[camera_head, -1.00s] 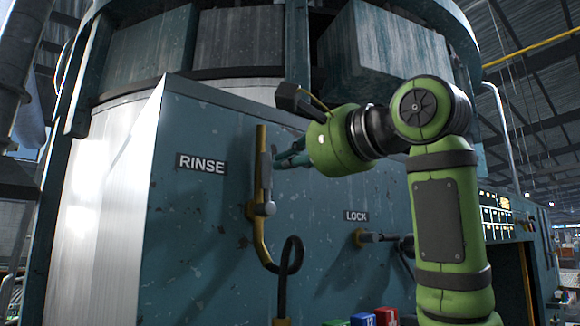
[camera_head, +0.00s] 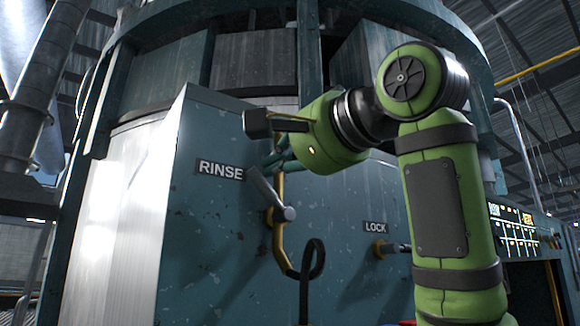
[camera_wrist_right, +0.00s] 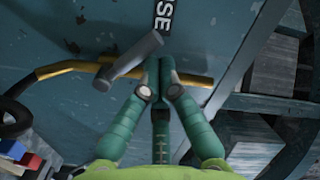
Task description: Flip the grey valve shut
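The grey valve handle (camera_head: 268,192) is on the yellow pipe (camera_head: 278,240) beside the RINSE label. It tilts up and to the left from its hub, at an angle to the upright pipe. My right gripper (camera_head: 275,160) is at the pipe just above the handle's free end. In the right wrist view its teal fingers (camera_wrist_right: 160,66) are drawn together with nothing visible between them. The grey handle (camera_wrist_right: 130,62) lies just left of the fingertips there, and I cannot tell if they touch. The yellow pipe (camera_wrist_right: 72,67) runs behind the fingertips. My left gripper is not in view.
The RINSE label (camera_head: 221,170) is on the blue panel (camera_head: 205,235) left of the handle. A LOCK label (camera_head: 376,228) with a valve (camera_head: 390,248) below it is at the right. A dark hose (camera_head: 313,262) loops under the pipe. Coloured boxes (camera_wrist_right: 25,160) show in the wrist view.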

